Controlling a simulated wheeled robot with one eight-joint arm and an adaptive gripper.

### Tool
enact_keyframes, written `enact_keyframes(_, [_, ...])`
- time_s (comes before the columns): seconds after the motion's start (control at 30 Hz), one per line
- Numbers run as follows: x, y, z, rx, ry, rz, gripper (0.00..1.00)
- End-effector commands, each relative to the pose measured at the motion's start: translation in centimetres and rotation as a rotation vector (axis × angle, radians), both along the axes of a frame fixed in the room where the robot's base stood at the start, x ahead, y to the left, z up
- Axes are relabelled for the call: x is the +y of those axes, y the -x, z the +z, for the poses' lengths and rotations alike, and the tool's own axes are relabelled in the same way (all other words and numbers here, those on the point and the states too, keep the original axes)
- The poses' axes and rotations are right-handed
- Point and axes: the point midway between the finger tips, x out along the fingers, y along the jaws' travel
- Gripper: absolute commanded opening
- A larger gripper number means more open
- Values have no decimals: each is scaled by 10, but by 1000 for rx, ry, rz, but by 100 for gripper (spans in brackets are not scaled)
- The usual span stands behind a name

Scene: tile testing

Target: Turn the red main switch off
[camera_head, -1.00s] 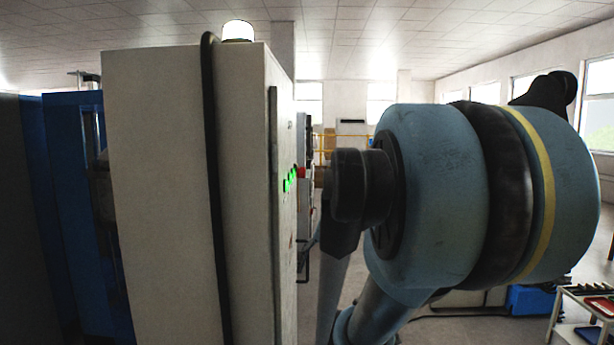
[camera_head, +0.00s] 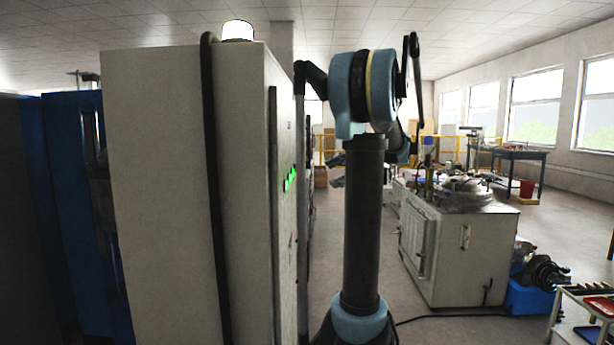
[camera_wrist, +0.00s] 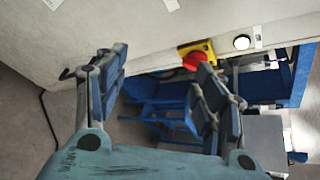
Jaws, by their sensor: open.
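The red main switch (camera_wrist: 195,60) is a red knob on a yellow plate (camera_wrist: 207,48), on the pale machine cabinet in the wrist view. My gripper (camera_wrist: 160,76) is open and empty, its two blue-padded fingers spread. The switch appears just beyond the right finger's tip, and part of its lower edge is close to or behind that finger. I cannot tell how far apart they are in depth. In the head view, my gripper (camera_head: 338,171) shows small beside the cabinet's right face. I cannot make out the red switch there.
The tall cabinet (camera_head: 155,190) fills the left, with green lights (camera_head: 290,179) on its right face. In the wrist view a white round button (camera_wrist: 241,42) sits right of the switch.

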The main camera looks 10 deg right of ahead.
Motion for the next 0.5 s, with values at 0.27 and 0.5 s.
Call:
enact_keyframes(0.27, [-56, -35, 29, -3, -156, -62, 63])
enact_keyframes(0.5, [-55, -44, 30, -4, -178, -67, 63])
